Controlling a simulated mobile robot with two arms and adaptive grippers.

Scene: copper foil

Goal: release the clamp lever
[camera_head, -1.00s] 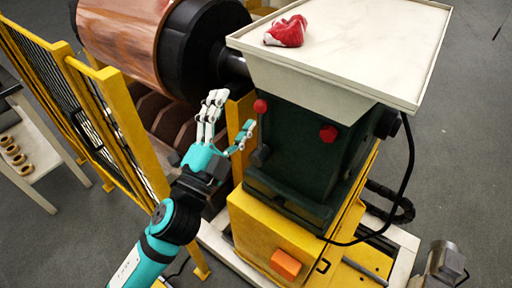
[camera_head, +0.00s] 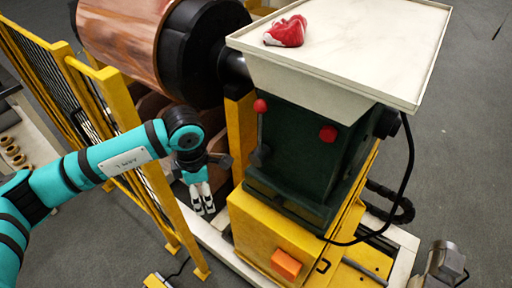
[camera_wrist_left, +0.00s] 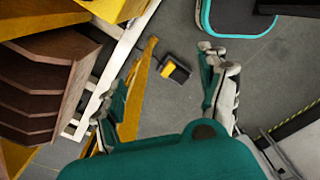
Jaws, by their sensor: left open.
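A lever with a red knob (camera_head: 261,106) and a dark shaft stands upright on the left side of the dark green machine body (camera_head: 300,165). A second red knob (camera_head: 328,133) sits on the front face; the frames do not show which is the clamp lever. My left gripper (camera_head: 203,207) is open and empty, pointing down left of the machine, below and apart from the lever. My right gripper is not in view.
A yellow fence (camera_head: 110,90) runs close along my left arm. A copper foil roll (camera_head: 125,40) lies behind. A white tray top (camera_head: 360,45) with a red cloth (camera_head: 287,32) overhangs the machine. An orange block (camera_head: 286,264) is on the yellow base. A small yellow-black box (camera_wrist_left: 175,68) is on the floor.

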